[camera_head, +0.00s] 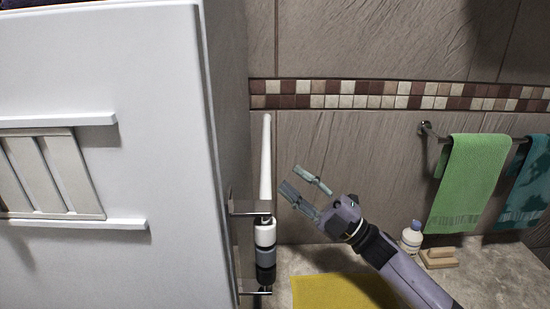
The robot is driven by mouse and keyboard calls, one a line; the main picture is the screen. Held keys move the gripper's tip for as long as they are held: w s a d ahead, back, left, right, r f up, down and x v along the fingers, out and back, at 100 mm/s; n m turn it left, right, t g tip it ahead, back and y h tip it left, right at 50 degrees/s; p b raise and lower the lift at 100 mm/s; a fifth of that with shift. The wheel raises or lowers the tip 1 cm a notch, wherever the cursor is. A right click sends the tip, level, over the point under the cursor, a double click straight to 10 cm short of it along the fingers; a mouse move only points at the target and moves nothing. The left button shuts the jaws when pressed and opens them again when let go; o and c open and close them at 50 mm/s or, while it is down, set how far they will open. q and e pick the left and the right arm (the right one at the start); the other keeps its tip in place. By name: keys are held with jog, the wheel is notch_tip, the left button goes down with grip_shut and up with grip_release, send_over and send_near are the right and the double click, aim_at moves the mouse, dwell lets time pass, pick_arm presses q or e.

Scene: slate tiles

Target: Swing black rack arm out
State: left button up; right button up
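A rack is mounted on the side of the white cabinet at the left, between two metal brackets. Its post carries stacked white, grey and black collars; the black collar (266,274) is low, near the bottom bracket. A long white rack arm (266,158) points up the picture from the white collar (265,234). I cannot make out a black arm extending from the black collar. My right gripper (290,178) is to the right of the white arm, apart from the rack. Its two fingers are spread with nothing between them. My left gripper is out of view.
The white cabinet (165,180) fills the left side. A green towel (468,180) and a teal towel (528,185) hang on a wall bar at the right. A bottle (411,238), a wooden brush (438,258) and a yellow mat (340,292) are below.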

jog(key=p+x, duration=0.1)
jog(key=x, duration=0.5)
jog(key=shift+p, duration=0.3)
jog(key=shift+c, duration=0.2)
grip_shut()
dwell(0.3)
